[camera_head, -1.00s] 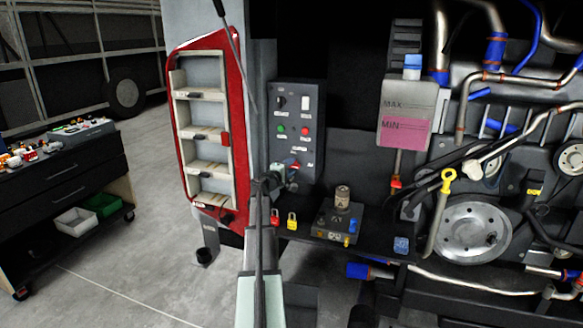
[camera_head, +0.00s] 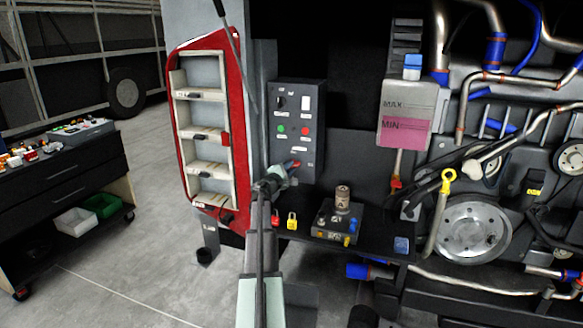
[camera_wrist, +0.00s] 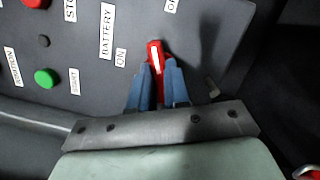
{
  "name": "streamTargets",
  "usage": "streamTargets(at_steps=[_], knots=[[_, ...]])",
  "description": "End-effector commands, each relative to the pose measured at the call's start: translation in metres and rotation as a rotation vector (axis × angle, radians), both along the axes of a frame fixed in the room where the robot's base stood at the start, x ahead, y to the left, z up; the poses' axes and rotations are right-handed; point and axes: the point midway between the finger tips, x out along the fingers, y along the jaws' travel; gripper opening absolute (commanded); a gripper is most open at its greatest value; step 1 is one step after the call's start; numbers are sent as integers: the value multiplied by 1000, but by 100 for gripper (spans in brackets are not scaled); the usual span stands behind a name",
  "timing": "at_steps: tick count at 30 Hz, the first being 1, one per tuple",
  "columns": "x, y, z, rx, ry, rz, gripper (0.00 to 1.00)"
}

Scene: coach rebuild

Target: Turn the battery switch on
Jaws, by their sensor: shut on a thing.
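The battery switch has a red handle with a white stripe (camera_wrist: 156,62), low on the dark control panel (camera_head: 297,93). In the wrist view, the blue fingers of my gripper (camera_wrist: 157,82) stand on either side of the handle, shut on it. The handle's tip shows beyond the fingers, slanting slightly left at the top. A BATTERY label and an ON label (camera_wrist: 121,57) lie left of it. Another label, cut off by the frame, is above it. In the head view, my gripper (camera_head: 291,173) is at the panel's lower part and hides most of the switch.
A green button (camera_wrist: 44,78) and a red button are above the switch in the head view. Red and yellow padlocks (camera_head: 292,220) and a small dark block with a cylinder (camera_head: 342,200) are to the lower right. A red-framed open door (camera_head: 236,125) stands left.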

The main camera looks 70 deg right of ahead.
Motion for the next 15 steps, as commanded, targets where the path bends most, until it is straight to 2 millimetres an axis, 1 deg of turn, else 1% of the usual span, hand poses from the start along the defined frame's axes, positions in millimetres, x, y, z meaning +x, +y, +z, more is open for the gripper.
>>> streamTargets(at_steps=[1,3,12,15], knots=[[0,-2,1,-1,48,1,0],[0,-2,0,-1,92,0,0],[0,-3,1,-2,115,0,0],[0,-3,0,-1,172,0,0]])
